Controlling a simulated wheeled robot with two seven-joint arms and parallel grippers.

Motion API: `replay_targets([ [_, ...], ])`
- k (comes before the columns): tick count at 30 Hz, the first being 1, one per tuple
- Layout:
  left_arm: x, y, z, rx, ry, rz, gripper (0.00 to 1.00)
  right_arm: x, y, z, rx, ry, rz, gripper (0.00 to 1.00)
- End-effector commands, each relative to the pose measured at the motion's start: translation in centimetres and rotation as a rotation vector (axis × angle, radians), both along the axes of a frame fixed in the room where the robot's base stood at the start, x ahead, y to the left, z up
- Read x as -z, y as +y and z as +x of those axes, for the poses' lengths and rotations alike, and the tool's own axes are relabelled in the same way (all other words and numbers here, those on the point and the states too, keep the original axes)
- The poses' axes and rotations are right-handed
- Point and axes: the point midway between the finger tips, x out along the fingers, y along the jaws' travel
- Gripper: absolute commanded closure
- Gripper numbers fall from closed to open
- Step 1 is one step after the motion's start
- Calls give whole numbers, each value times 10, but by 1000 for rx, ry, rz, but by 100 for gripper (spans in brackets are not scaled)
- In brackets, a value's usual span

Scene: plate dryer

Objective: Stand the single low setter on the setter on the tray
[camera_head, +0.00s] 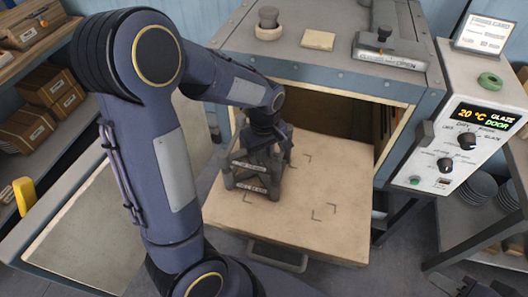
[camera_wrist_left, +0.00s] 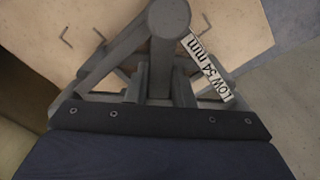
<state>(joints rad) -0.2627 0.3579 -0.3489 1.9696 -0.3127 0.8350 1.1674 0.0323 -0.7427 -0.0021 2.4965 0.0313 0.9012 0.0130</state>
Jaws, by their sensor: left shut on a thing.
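A grey low setter (camera_head: 248,165) with a pale label is in my left gripper (camera_head: 265,138), which is shut on it from above. In the left wrist view this setter (camera_wrist_left: 125,45) shows a round post and a label reading "LOW 54 mm". A second grey setter (camera_head: 246,187), also labelled, stands on the pale tray (camera_head: 330,235). The held setter is upright directly over it; whether they touch I cannot tell. My forearm and wrist hide part of both. My right gripper (camera_head: 470,286) is at the lower right corner, dark and partly cut off.
The tray has bare room with corner marks right of the setters. Behind it is the open dark kiln chamber (camera_head: 325,115). A control panel (camera_head: 465,140) stands at the right. Shelves with boxes (camera_head: 50,85) are at the left.

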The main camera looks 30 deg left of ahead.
Motion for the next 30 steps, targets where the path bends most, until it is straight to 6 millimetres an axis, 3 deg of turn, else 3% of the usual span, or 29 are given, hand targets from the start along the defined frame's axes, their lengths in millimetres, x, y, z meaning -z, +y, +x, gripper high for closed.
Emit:
replay_targets([
  [18, 11, 0, 1, 0, -2, 0, 100, 9, 0, 0, 0, 0, 0, 64],
  [19, 12, 0, 0, -1, 0, 0, 75, 9, 0, 0, 0, 0, 0, 64],
  [23, 11, 0, 0, -1, 0, 0, 58, 9, 0, 0, 0, 0, 0, 64],
  [30, 11, 0, 0, 0, 0, 0, 57, 9, 0, 0, 0, 0, 0, 64],
])
